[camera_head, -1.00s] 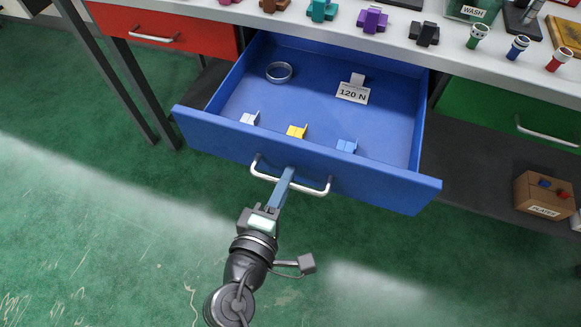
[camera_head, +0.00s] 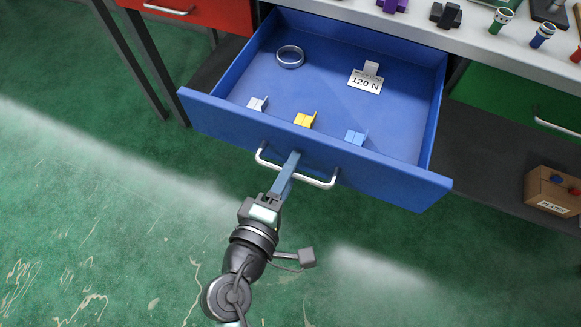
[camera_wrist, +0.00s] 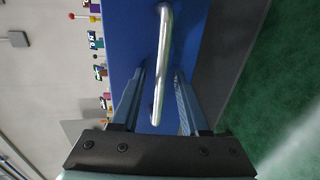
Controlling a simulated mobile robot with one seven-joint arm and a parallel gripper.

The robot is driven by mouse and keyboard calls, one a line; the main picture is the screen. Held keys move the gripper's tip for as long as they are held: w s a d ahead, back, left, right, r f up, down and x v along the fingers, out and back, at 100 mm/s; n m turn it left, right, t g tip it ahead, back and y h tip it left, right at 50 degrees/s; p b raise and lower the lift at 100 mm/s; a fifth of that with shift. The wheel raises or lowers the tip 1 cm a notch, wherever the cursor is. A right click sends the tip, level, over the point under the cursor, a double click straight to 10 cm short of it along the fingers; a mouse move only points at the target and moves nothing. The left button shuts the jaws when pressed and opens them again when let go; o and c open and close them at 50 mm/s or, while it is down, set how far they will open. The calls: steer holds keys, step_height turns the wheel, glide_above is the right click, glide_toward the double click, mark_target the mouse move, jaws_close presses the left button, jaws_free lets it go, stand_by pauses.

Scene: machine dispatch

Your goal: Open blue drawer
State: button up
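The blue drawer (camera_head: 315,155) is pulled far out from under the counter in the head view. Its silver bar handle (camera_head: 322,183) is on the front panel. My gripper (camera_head: 291,163) is at the handle, left of its middle. In the wrist view the handle (camera_wrist: 163,50) runs between the two fingers of my gripper (camera_wrist: 160,72). The fingers look parted, with a gap showing on each side of the bar. Inside the drawer are a metal ring (camera_head: 290,57), a "120 N" card (camera_head: 365,82) and white (camera_head: 257,103), yellow (camera_head: 304,120) and light-blue (camera_head: 355,137) pieces.
A red drawer (camera_head: 215,12) is at the upper left, beside a dark table leg (camera_head: 132,62). A green front (camera_head: 510,95) and a cardboard box (camera_head: 553,190) on a dark shelf are at the right. The green floor (camera_head: 110,220) in front is clear.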

steer(key=v, duration=1.3)
steer(key=shift+w, duration=0.1)
